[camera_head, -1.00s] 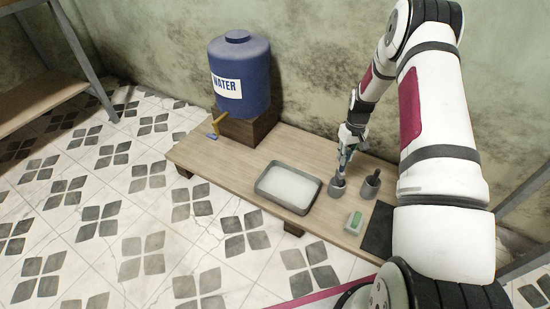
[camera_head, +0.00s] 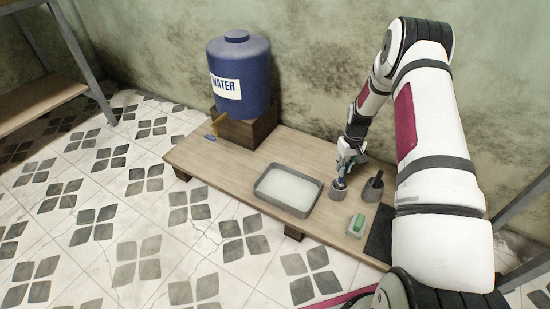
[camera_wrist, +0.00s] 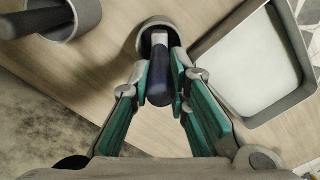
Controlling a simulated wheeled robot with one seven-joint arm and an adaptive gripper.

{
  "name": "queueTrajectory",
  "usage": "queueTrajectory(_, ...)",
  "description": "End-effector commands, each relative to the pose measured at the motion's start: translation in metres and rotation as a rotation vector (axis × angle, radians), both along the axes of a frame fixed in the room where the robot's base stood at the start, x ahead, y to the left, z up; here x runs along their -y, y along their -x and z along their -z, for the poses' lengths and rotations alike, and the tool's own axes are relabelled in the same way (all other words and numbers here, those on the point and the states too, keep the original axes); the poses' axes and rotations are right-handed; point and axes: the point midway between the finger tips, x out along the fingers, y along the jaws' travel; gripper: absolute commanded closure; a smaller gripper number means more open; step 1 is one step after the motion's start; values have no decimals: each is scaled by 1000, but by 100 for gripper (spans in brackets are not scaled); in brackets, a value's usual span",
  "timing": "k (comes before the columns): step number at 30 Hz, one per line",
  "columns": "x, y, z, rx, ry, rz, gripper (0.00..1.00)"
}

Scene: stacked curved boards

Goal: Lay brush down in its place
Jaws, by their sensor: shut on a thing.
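The brush, with a dark blue handle (camera_wrist: 162,88), stands in a small grey cup (camera_head: 338,193) on the low wooden bench. In the wrist view its handle lies between the teal fingers of my gripper (camera_wrist: 166,92), which is shut on it. The lower end of the brush is inside the cup (camera_wrist: 148,28) and hidden. In the head view my gripper (camera_head: 345,168) is just above the cup. I cannot tell which spot is the brush's place.
Right of the cup stands a second grey cup (camera_head: 370,195) with a dark-handled tool. A white-filled tray (camera_head: 268,196) lies left. A green-topped block (camera_head: 357,224) and dark mat (camera_head: 379,238) lie near the right end. A blue water tank (camera_head: 240,75) stands at the back left.

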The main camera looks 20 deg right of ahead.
Motion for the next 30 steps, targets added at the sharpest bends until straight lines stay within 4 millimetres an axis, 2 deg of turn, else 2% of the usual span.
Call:
queueTrajectory(24,0,0,12,0,0,0,100)
queueTrajectory(25,0,0,12,0,0,0,81)
queueTrajectory(27,0,0,12,0,0,0,65)
queueTrajectory(28,0,0,12,0,0,0,60)
queueTrajectory(30,0,0,12,0,0,0,60)
